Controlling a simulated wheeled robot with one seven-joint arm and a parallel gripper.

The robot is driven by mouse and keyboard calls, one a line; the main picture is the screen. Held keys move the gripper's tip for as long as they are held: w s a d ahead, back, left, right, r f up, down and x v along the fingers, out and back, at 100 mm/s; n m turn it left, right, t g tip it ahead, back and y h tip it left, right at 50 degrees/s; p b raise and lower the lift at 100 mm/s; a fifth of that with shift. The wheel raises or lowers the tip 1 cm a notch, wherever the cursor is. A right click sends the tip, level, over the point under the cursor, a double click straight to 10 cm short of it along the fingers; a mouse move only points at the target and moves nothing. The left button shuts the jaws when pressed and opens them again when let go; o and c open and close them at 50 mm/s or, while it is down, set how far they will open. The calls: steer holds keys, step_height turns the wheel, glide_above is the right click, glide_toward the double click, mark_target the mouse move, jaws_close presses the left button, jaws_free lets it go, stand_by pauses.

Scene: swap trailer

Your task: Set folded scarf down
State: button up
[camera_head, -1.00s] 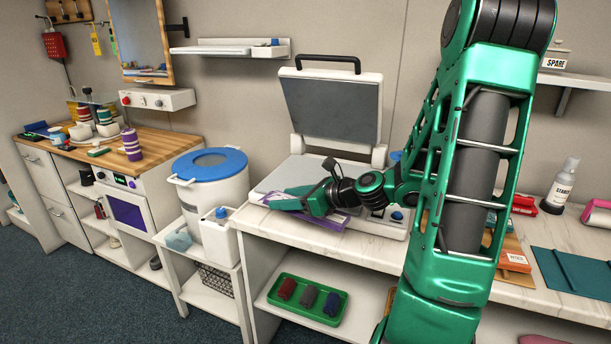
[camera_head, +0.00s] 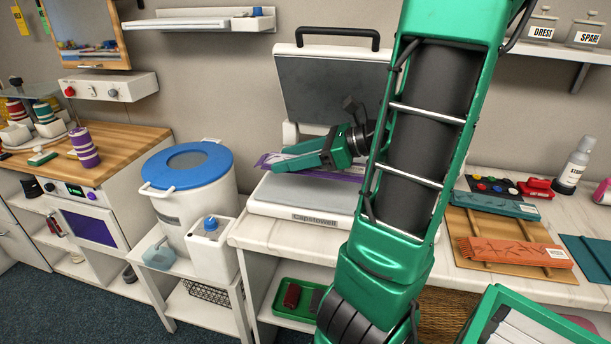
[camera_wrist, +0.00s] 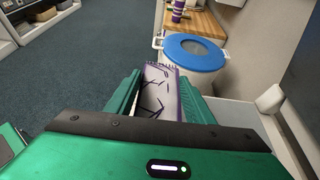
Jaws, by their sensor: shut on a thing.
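A folded scarf, purple with a white patterned face (camera_wrist: 162,92), is gripped between the two green fingers of my gripper (camera_wrist: 160,84) in the wrist view. In the head view my gripper (camera_head: 290,161) points left over the open press (camera_head: 305,200). The purple scarf (camera_head: 340,176) shows as a thin strip beneath and beside the fingers, above the back part of the press's grey lower plate. Whether it touches the plate I cannot tell. My arm hides the right side of the press.
The press lid (camera_head: 335,85) stands raised behind my gripper. A white bucket with a blue lid (camera_head: 190,172) and a white jug (camera_head: 212,245) stand left. Right on the counter, a teal folded piece (camera_head: 495,205) and an orange one (camera_head: 510,252) lie on wooden boards.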

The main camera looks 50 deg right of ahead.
glide_above(304, 179)
step_height(304, 179, down, 6)
steer(key=shift+s+a+f, duration=0.1)
steer(key=shift+a+f, duration=0.05)
steer(key=shift+f, duration=2.05)
steer(key=shift+f, duration=0.1)
steer(key=o, duration=1.2)
steer(key=shift+f, duration=0.1)
steer(key=shift+c, duration=0.2)
steer(key=shift+a, duration=0.1)
steer(key=v, duration=1.2)
steer(key=shift+d, duration=0.2)
